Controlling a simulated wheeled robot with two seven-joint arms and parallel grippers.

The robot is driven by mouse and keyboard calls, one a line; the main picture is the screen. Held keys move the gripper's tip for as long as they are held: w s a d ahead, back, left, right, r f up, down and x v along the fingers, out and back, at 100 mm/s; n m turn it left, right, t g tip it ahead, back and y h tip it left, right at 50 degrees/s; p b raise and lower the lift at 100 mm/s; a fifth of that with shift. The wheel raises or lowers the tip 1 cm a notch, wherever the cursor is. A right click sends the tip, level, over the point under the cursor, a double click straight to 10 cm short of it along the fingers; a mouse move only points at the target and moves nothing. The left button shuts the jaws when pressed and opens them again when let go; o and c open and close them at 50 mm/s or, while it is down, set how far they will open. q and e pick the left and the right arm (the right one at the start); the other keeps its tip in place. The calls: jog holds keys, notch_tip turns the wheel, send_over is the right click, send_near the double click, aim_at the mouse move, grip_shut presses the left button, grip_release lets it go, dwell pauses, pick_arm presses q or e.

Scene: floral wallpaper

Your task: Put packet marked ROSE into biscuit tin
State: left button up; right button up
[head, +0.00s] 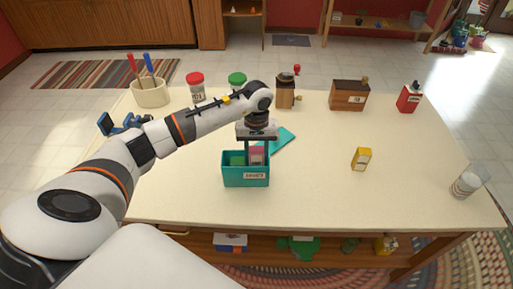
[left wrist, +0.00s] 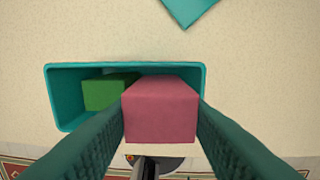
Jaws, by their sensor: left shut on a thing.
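The teal biscuit tin (head: 245,180) stands open near the front middle of the table, with a white label on its front. My left gripper (head: 257,147) points down over its right half and is shut on a pink packet (head: 257,156). The packet's lower part is hidden behind the tin's front wall; its top shows above the rim. Its lettering cannot be read. In the left wrist view the pink packet (left wrist: 160,112) sits between both fingers, over the right part of the tin (left wrist: 60,95). A green packet (left wrist: 108,93) lies in the tin's left part. My right gripper is not in view.
A teal lid (head: 280,140) lies behind the tin. A yellow packet (head: 361,158) stands to the right, a glass jar (head: 465,185) at the right edge. Jars, wooden boxes, a red tin (head: 408,98) and a utensil crock (head: 150,93) line the back. The front right is clear.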

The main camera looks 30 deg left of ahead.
aim_at(256, 158)
pick_arm(q)
jog(key=shift+f, duration=0.2)
jog(key=shift+f+b, duration=2.25)
jog(key=o, duration=0.7)
jog(key=shift+r, duration=0.1)
jog(key=c, duration=0.4)
jog(key=shift+o, duration=0.2)
jog(key=shift+r+p, duration=2.55)
jog(key=shift+r, duration=2)
jog(key=shift+f, duration=0.1)
